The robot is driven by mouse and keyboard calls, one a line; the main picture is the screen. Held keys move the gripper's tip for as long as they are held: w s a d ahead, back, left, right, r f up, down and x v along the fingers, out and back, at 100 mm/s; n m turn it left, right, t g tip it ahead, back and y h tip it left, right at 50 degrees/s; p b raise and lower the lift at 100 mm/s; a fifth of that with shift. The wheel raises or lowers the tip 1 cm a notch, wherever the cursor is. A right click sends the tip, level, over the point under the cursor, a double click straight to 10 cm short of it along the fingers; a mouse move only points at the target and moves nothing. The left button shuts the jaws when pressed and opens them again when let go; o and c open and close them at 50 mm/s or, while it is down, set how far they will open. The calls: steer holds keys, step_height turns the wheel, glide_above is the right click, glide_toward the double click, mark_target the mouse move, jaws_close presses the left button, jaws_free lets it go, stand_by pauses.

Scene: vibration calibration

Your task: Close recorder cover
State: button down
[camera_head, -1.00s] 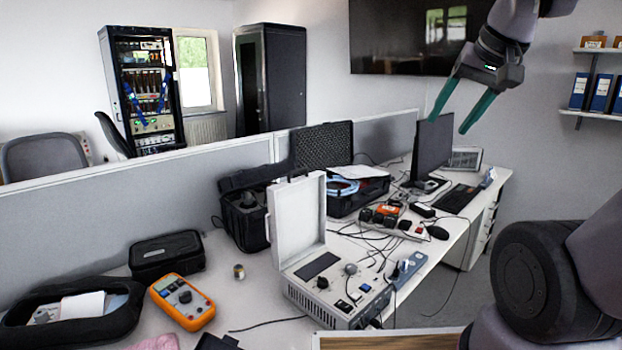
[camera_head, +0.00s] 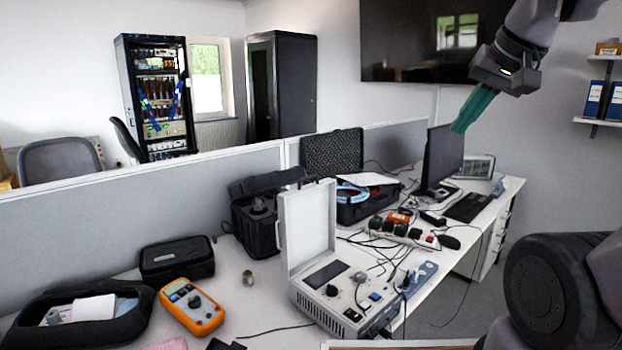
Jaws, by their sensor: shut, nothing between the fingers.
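The recorder (camera_head: 350,318) is a light grey box with knobs, a dark panel and plugged-in cables, on the desk at the lower middle. Its white cover (camera_head: 307,222) stands upright, open, at the recorder's back left edge. My gripper (camera_head: 457,130) is at the upper right, high above the desk, with its teal fingers together and nothing between them. It is well apart from the cover and recorder, in front of the monitor and wall.
An orange multimeter (camera_head: 192,307) and a black case (camera_head: 177,260) lie left of the recorder. A black bag (camera_head: 257,228) stands behind the cover. A monitor (camera_head: 444,160) and a power strip (camera_head: 403,232) are to the right. Cables run over the desk.

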steer(key=w+a+r+n, duration=0.2)
steer(key=w+a+n, duration=0.15)
steer(key=w, duration=0.55)
steer(key=n+g+y, duration=0.2)
steer(key=n+g, duration=0.1)
steer(key=n, duration=0.6)
glide_above(308, 185)
step_height(308, 185, down, 12)
steer(key=f, duration=0.9)
steer(key=shift+w+a, duration=0.2)
steer(key=shift+a, duration=0.1)
steer(key=shift+s+d, duration=0.25)
